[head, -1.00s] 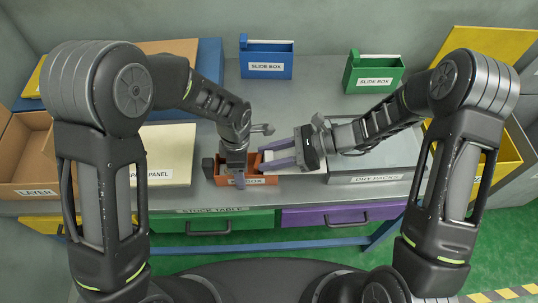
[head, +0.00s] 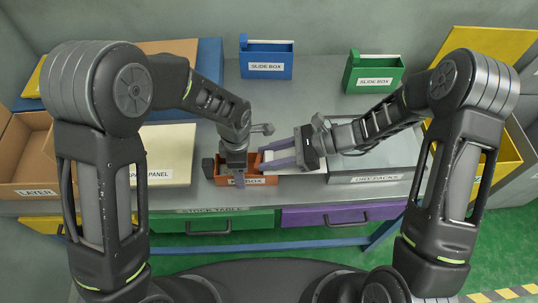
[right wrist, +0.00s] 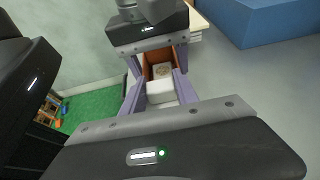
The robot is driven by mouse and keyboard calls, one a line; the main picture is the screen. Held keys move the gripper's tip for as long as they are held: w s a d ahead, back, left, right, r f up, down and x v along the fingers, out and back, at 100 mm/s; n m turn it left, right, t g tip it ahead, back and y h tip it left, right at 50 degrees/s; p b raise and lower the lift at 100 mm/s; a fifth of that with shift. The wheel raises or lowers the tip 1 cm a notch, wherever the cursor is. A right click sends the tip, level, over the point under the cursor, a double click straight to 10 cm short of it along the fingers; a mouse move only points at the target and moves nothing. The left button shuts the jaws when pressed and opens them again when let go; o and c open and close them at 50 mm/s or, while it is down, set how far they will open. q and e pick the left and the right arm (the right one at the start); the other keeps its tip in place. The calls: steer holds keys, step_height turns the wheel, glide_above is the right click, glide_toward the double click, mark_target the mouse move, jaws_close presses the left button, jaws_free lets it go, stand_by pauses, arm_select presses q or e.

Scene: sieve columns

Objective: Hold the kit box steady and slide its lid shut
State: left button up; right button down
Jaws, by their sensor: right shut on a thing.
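The orange-brown kit box (head: 262,181) stands at the front of the table, its top partly open in the right wrist view (right wrist: 151,75), with a small beige item inside. My left gripper (head: 238,172) is over the box's left part, its fingers down on both sides of the box; it is shut on the box, and its arm hides part of it. My right gripper (head: 277,157) reaches in from the right and is shut on the whitish lid (right wrist: 160,89), which sits between its fingers at the box's right end.
A grey dry-packs bin (head: 377,160) stands close to the right. A cream panel (head: 166,158) lies to the left. Blue (head: 266,59) and green (head: 373,73) slide boxes stand at the back. The table's middle behind the kit box is clear.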

steer(key=a, duration=0.4)
steer(key=shift+a, duration=0.25)
steer(key=c, duration=0.9)
jaws_free()
steer(key=shift+v, duration=4.05)
steer(key=shift+d, duration=0.1)
steer(key=shift+c, duration=0.8)
steer(key=shift+y, duration=0.5)
steer(key=d, duration=0.6)
steer(key=shift+s+d+r, duration=0.2)
steer(key=shift+d, duration=0.1)
steer(key=c, duration=0.6)
steer(key=shift+a, duration=0.1)
jaws_close()
steer(key=x, duration=1)
